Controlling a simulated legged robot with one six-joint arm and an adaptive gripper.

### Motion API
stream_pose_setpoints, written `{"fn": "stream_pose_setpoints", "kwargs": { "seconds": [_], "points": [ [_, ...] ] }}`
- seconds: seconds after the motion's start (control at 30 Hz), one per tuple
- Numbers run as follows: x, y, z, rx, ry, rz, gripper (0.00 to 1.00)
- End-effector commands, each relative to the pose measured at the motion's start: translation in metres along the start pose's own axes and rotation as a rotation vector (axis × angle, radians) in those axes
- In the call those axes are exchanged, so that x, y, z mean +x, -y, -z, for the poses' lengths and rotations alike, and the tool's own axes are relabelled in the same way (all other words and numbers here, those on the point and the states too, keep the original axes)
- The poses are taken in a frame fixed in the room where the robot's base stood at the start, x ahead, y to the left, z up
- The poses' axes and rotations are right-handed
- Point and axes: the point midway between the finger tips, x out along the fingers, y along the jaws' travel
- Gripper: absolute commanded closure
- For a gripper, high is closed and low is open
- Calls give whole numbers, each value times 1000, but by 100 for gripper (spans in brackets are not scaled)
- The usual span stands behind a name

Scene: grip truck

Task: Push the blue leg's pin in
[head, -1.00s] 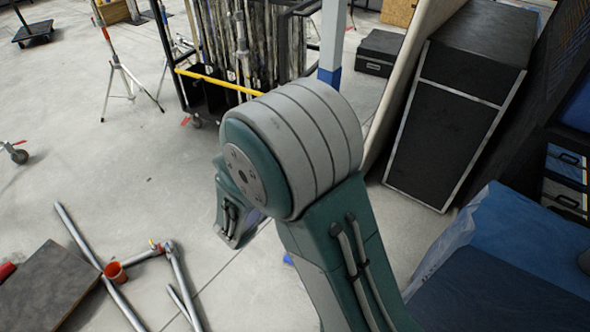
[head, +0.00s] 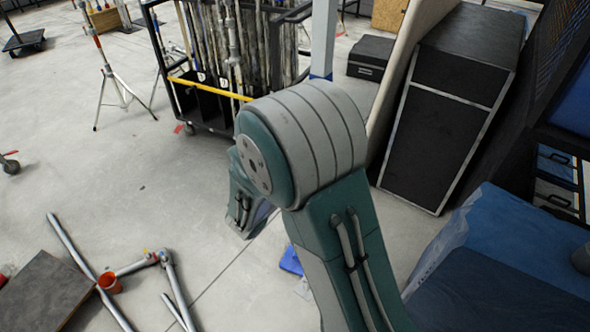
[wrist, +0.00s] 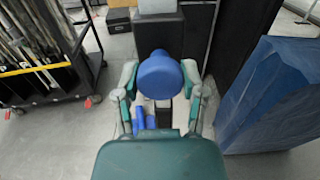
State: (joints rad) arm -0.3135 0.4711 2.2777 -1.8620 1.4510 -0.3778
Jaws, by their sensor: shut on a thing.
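In the wrist view, a blue round-topped part (wrist: 161,76) sits between the two fingers of my gripper (wrist: 160,70), which is shut on it. Smaller blue pieces (wrist: 145,119) show just below it, partly hidden by my gripper's body. I cannot tell which of these is the leg's pin or how far in it sits. In the head view, my arm hides the gripper, and a blue piece (head: 291,260) shows low beside the arm. A pale upright post (head: 323,38) stands behind the arm, its lower end hidden.
A black cart (head: 207,108) with poles and a yellow bar stands left of the arm. A large black case (head: 436,135) and a blue-covered block (head: 520,245) are at right.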

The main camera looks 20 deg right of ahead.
Motion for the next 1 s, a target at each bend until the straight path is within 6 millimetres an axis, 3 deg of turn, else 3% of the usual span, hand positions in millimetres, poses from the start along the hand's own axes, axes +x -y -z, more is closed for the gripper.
{"fn": "stream_pose_setpoints", "kwargs": {
  "seconds": [0.2,0.23,0.3,0.77,1.0],
  "points": [
    [2,-2,-2,6,2,-5,100],
    [2,-2,-2,6,2,-6,43],
    [2,-2,-2,7,2,-5,12],
    [-3,-2,-1,3,2,-4,12],
    [-42,-3,-1,4,2,-8,12]
  ]
}}
